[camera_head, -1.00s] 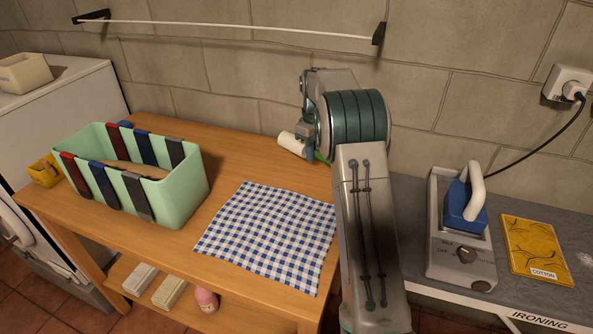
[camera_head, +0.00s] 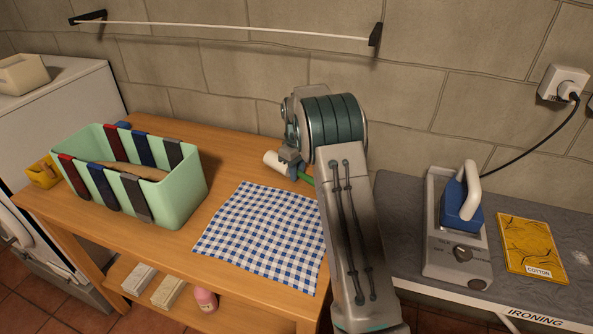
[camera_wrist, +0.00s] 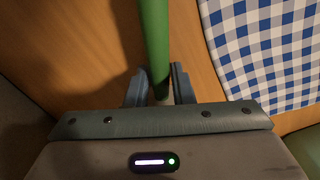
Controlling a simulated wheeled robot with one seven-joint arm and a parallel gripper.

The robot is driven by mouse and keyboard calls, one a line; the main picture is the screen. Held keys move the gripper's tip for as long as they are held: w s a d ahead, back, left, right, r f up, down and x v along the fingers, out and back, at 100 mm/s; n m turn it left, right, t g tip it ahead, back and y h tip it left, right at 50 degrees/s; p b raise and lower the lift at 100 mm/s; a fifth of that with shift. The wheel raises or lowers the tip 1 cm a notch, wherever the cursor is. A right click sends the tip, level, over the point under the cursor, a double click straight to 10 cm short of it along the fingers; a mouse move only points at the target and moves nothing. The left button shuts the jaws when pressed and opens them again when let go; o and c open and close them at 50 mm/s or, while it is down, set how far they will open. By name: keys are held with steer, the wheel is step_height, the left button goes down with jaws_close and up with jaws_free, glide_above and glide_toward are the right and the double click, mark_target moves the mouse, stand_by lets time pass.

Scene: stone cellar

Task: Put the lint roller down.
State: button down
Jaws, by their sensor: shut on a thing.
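The lint roller has a white roll (camera_head: 273,162) and a green handle (camera_head: 305,177). It is over the back right of the wooden table (camera_head: 232,150), behind the checked cloth. My gripper (camera_head: 293,168) is shut on the handle, partly hidden by my arm in the head view. In the wrist view the green handle (camera_wrist: 155,45) runs up between the two fingers of my gripper (camera_wrist: 158,88). The white roll is out of the wrist view. I cannot tell whether the roller touches the tabletop.
A blue-and-white checked cloth (camera_head: 265,238) lies on the table, right of a mint-green bin (camera_head: 180,200) with coloured straps. An iron (camera_head: 462,208) on its base and a yellow cotton packet (camera_head: 530,245) lie on the ironing surface at right. The wall stands close behind.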

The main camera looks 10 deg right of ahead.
steer(key=c, duration=1.3)
jaws_free()
steer(key=shift+o, duration=0.2)
step_height(320, 180, up, 11)
steer(key=s+a+r+m+t, duration=0.1)
steer(key=s+a+r+m, duration=0.1)
steer(key=s+r, duration=0.6)
steer(key=s+a+f+m+t, duration=0.1)
steer(key=s+f+m, duration=0.1)
steer(key=s, duration=1.3)
steer(key=s+a+f+m+t, duration=0.1)
steer(key=s+f+m, duration=0.1)
steer(key=s, duration=1.3)
steer(key=shift+a+f+m, duration=0.3)
steer(key=shift+f+m, duration=0.1)
steer(key=shift+m, duration=0.1)
